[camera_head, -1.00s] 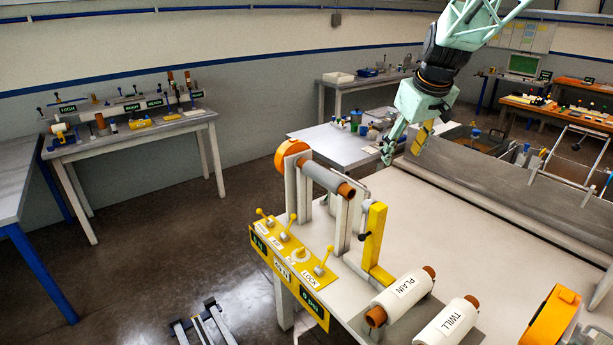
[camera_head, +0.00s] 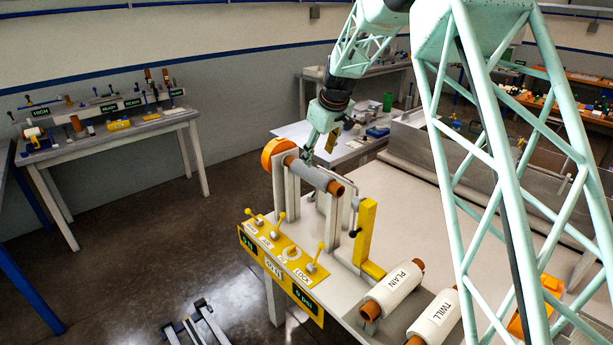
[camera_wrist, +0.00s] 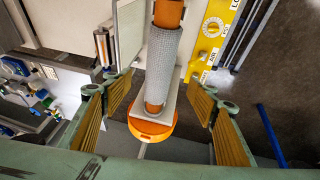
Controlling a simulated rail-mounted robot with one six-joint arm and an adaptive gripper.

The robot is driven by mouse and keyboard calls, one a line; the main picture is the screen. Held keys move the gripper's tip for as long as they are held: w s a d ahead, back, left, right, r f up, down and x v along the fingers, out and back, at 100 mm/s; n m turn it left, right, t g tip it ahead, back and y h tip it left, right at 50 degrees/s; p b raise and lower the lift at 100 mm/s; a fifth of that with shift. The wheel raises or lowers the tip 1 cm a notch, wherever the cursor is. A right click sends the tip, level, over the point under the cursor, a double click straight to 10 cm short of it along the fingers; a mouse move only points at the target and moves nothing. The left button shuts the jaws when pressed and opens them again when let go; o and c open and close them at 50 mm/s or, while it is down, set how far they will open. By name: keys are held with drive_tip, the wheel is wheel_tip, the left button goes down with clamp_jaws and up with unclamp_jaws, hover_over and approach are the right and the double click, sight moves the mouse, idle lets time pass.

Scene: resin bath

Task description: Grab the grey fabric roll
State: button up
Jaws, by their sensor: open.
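The grey fabric roll (camera_head: 314,173) is wound on an orange-brown core and lies across upright white supports at the table's left edge. An orange disc (camera_head: 279,158) is at its far end. In the wrist view the grey roll (camera_wrist: 162,62) runs lengthwise between the jaws, with the orange disc (camera_wrist: 152,130) at its lower end. My gripper (camera_head: 308,160) is just behind and above the roll in the head view. The jaws (camera_wrist: 160,100) are wide apart, one on each side of the roll, with nothing held. How far the fingertips are above the roll is unclear.
A yellow panel (camera_head: 281,266) with several levers fronts the table on the left. A yellow post (camera_head: 366,232) stands right of the roll. White rolls marked PLAIN (camera_head: 392,290) and TWILL (camera_head: 435,318) lie at the front. The white tabletop (camera_head: 400,215) beyond is mostly clear.

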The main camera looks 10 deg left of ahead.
sight(314, 170)
drive_tip(key=shift+f, duration=0.1)
drive_tip(key=shift+x, duration=4.25)
drive_tip(key=shift+f, duration=0.1)
drive_tip(key=shift+p+x, duration=0.3)
drive_tip(key=shift+x, duration=2.2)
drive_tip(key=shift+w, duration=0.1)
drive_tip(key=shift+c, duration=0.9)
drive_tip(key=c, duration=1)
drive_tip(key=shift+c, duration=0.8)
